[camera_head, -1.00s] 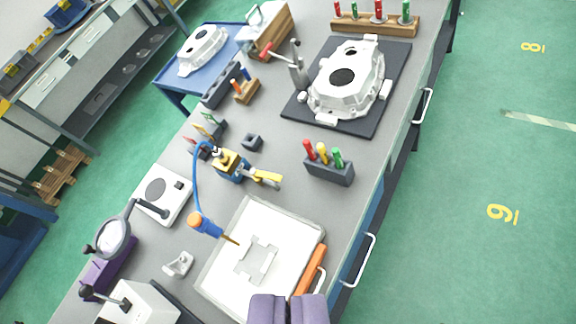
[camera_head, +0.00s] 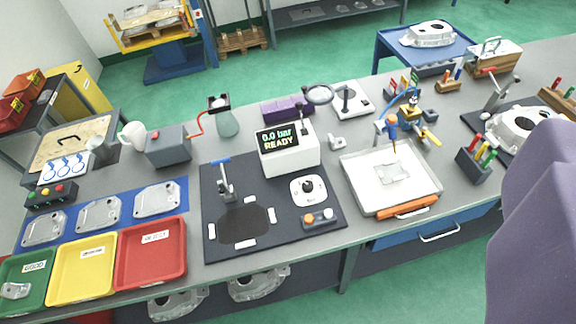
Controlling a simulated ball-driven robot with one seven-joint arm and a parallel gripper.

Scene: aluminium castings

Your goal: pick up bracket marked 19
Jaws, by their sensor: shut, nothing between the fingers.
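A small silver bracket (camera_head: 15,291) lies in the green tray (camera_head: 42,270) at the lower left. Another small grey bracket (camera_head: 337,142) stands on the bench to the right of the white tester. Three flat silver castings (camera_head: 44,229), (camera_head: 98,214), (camera_head: 157,200) lie on a blue mat (camera_head: 70,210). No 19 is readable on any part. The gripper touches none of these.
A yellow tray (camera_head: 82,268) and a red tray (camera_head: 150,254) line the front edge. The tester (camera_head: 288,150) reads 0.0 bar READY, behind a dark fixture plate (camera_head: 272,205).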

